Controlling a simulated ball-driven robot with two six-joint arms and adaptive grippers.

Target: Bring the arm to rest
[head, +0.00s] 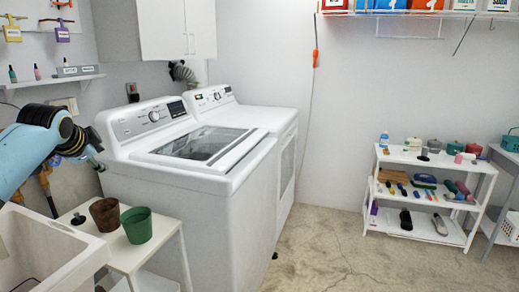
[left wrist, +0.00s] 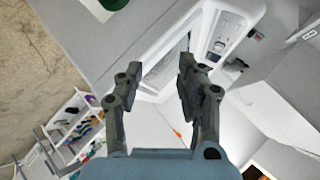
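My left arm comes in from the left edge in the head view, light blue and black. Its gripper (head: 97,158) is in the air beside the near washing machine's left end, above the small white table. In the left wrist view the left gripper (left wrist: 160,68) has its two dark fingers apart with nothing between them. My right gripper is in neither view.
The white washer (head: 190,165) is close to the left gripper. A white side table (head: 150,250) bears a brown pot (head: 105,214) and a green pot (head: 136,225). A sink (head: 45,250) is at lower left. The right-hand shelf (head: 425,205) stands beyond open floor (head: 330,250).

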